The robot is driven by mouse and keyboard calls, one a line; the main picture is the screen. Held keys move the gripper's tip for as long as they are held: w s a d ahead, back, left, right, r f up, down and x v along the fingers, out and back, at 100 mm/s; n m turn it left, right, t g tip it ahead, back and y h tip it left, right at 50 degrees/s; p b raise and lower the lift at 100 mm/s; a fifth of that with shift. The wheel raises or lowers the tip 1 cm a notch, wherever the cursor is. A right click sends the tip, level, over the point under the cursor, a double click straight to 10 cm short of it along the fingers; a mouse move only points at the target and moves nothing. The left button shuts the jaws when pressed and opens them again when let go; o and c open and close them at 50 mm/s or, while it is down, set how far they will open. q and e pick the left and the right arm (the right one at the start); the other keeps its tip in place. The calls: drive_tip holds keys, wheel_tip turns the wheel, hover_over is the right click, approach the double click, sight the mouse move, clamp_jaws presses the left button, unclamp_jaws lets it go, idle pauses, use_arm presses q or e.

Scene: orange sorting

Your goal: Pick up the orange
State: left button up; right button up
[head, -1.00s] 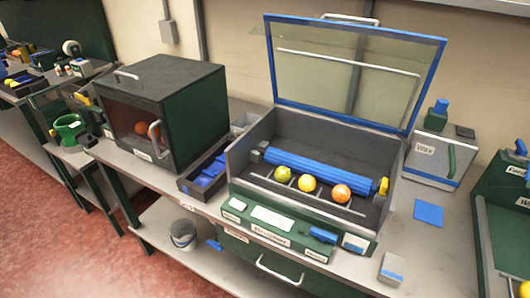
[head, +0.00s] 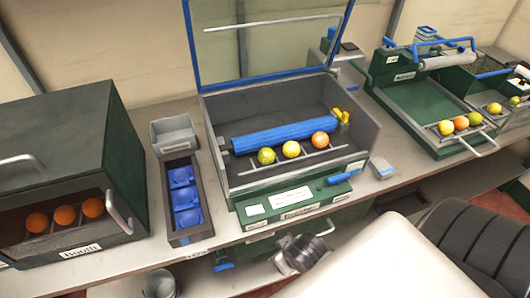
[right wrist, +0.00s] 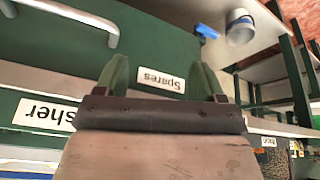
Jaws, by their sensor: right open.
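Several candidate oranges show in the head view. In the open-lidded machine (head: 365,125), a green-yellow fruit (head: 266,156), a yellow fruit (head: 291,149) and an orange one (head: 320,139) lie in a row in front of a blue roller (head: 285,134). Three oranges (head: 65,215) sit inside the dark green box at the left. More fruit, including an orange one (head: 461,122), lies on the green tray at the right. My right gripper (head: 300,250) is low in front of the bench, away from all fruit. In the right wrist view its fingers (right wrist: 160,80) are apart and empty, before a drawer front labelled Spares.
The machine's glass lid (head: 265,45) stands open. A blue-cupped tray (head: 185,195) and a grey bin (head: 173,132) stand between box and machine. A drawer handle (right wrist: 75,15) shows in the wrist view. A bucket (head: 160,284) is below.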

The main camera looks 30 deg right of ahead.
wheel_tip(320, 180, up, 8)
drive_tip(key=w+t, duration=0.1)
drive_tip(key=m+t, duration=0.2)
drive_tip(key=t, duration=0.5)
approach(270, 156)
drive_tip(key=p+x, duration=0.1)
drive_tip(key=x, duration=0.4)
drive_tip(key=shift+s+f, duration=0.1)
drive_tip(key=shift+f, duration=0.1)
drive_tip(key=shift+p+x, duration=0.75)
drive_tip(key=shift+x, duration=2.1)
drive_tip(key=shift+r, duration=0.1)
drive_tip(key=shift+c, duration=0.3)
drive_tip(key=c, duration=0.6)
